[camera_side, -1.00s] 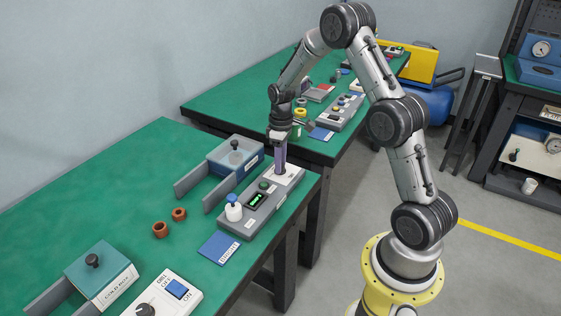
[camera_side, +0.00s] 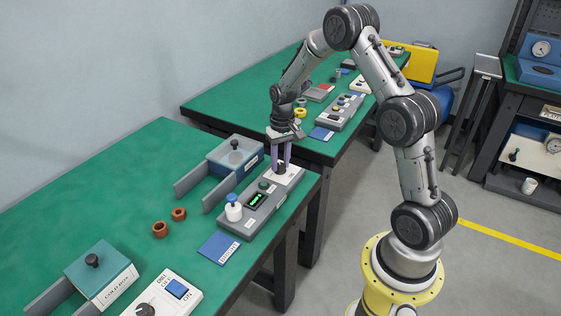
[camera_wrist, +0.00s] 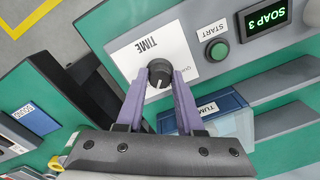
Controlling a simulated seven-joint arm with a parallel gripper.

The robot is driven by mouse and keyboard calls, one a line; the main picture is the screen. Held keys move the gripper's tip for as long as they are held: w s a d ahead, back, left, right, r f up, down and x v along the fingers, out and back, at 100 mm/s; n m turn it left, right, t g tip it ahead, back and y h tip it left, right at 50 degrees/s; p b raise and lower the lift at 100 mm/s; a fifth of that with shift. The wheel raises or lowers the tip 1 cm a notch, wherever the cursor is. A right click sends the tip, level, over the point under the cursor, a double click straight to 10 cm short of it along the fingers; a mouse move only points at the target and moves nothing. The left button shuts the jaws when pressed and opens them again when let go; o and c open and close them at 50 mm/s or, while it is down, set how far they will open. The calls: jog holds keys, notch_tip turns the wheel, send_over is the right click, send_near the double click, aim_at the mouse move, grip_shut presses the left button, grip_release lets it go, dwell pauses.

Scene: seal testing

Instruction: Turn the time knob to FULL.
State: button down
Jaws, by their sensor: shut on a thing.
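The time knob (camera_wrist: 160,70) is a small dark round knob on a white plate marked TIME (camera_wrist: 142,46), at the end of a grey control panel. Its pale pointer mark faces the lower edge of the wrist picture. Part of a label beginning "QUA" shows beside it; the other marks, FULL among them, are hidden or unreadable. My gripper (camera_wrist: 159,80) has its two purple fingers on either side of the knob and is shut on it. In the side view my gripper (camera_side: 281,166) points straight down at the panel's far end.
Two brown rings (camera_side: 160,229) and a blue card (camera_side: 219,247) lie nearby.

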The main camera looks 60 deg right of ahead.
aim_at(282, 164)
jog(key=shift+m, duration=1.7)
jog(key=c, duration=0.5)
grip_release()
jog(key=shift+c, duration=0.2)
notch_tip(282, 164, up, 14)
jog(key=shift+s+d, duration=0.15)
jog(key=shift+s, duration=0.05)
